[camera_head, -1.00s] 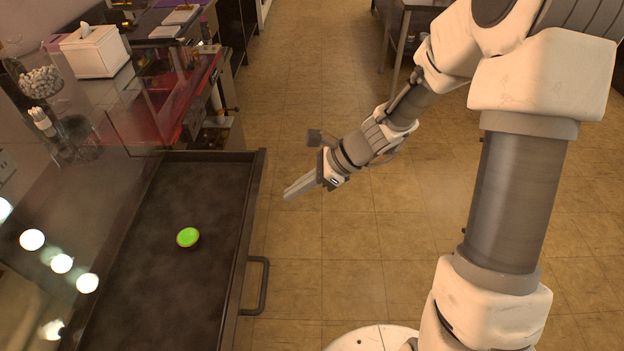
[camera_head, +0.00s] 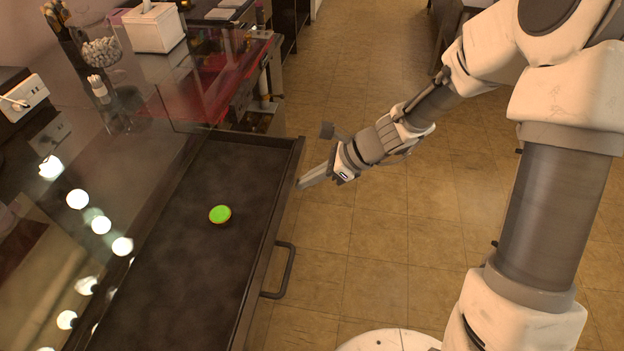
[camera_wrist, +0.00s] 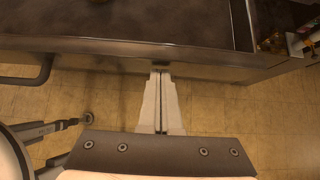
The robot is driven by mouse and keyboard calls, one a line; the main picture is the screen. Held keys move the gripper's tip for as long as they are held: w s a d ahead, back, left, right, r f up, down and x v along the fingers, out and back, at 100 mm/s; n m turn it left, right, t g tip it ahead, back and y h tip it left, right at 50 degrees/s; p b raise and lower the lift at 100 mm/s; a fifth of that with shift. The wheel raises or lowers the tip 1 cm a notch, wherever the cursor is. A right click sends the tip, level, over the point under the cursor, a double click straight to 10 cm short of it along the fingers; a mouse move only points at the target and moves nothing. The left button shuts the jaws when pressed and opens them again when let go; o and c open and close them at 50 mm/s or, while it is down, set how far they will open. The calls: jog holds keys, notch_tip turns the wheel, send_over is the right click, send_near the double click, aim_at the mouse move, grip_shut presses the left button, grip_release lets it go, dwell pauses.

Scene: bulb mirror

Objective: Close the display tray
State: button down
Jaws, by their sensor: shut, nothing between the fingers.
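The display tray (camera_head: 283,205) is a dark drawer pulled out from under the glass-topped counter at the left of the head view. A dark handle (camera_head: 288,270) is on its front face. A round green-topped item (camera_head: 220,214) lies inside it. My gripper (camera_head: 300,186) is shut and empty, with its fingertips at the tray's front, toward the far end from the handle. In the wrist view, the fingers (camera_wrist: 161,74) point at the tray's front panel (camera_wrist: 120,52), touching or very near it; I cannot tell which. The handle (camera_wrist: 30,78) is at the left there.
The glass counter (camera_head: 60,240) stands left, with bulb reflections. A tissue box (camera_head: 155,28), a jar of white balls (camera_head: 101,50) and a power outlet block (camera_head: 22,98) are on it. The tiled floor (camera_head: 340,240) before the tray is free.

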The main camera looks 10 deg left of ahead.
jog(key=p, duration=0.3)
send_near(196, 175)
jog(key=x, duration=0.4)
jog(key=shift+a+f, duration=0.2)
jog(key=shift+a, duration=0.1)
jog(key=shift+w, duration=0.1)
jog(key=shift+d, duration=0.1)
